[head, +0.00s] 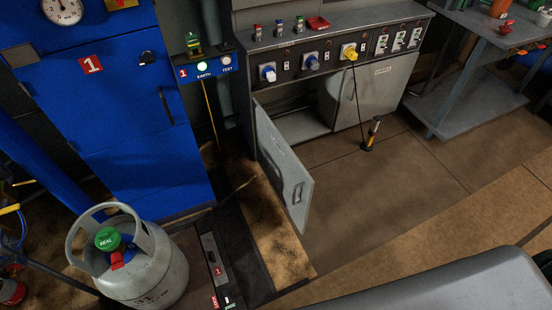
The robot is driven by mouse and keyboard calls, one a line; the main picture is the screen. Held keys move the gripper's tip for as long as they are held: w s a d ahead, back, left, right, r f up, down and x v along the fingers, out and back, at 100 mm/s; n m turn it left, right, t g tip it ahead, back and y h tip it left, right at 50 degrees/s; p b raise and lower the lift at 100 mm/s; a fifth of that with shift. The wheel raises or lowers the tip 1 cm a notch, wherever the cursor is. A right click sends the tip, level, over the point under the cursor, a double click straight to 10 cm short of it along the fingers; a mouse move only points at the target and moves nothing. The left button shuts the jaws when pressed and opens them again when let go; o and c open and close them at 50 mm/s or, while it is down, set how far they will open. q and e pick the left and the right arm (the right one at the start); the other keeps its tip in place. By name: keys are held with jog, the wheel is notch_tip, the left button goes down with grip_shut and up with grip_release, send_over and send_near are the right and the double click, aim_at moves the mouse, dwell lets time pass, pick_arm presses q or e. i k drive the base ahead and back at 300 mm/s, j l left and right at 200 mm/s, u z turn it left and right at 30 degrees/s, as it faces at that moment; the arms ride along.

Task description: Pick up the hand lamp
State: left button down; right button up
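A small yellow and black upright object, which looks like the hand lamp (373,132), stands on the brown floor in front of the grey cabinet. A thin dark cord runs from it up to a yellow plug (349,52) on the cabinet's front panel. The lamp leans slightly, and its dark base is on the floor. Neither of my grippers can be made out in the head view.
The cabinet's left door (284,168) hangs open into the floor space. A grey gas cylinder (153,270) stands at the lower left beside a blue cabinet (98,125). A metal table (462,110) is right of the lamp. Floor before the lamp is clear.

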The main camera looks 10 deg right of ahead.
aim_at(367, 146)
jog(key=z, duration=1.25)
jog(key=i+l+z, duration=0.8)
jog(key=i, duration=0.7)
jog(key=i+l+z, duration=0.1)
jog(key=i+z, duration=0.15)
jog(key=i, duration=0.65)
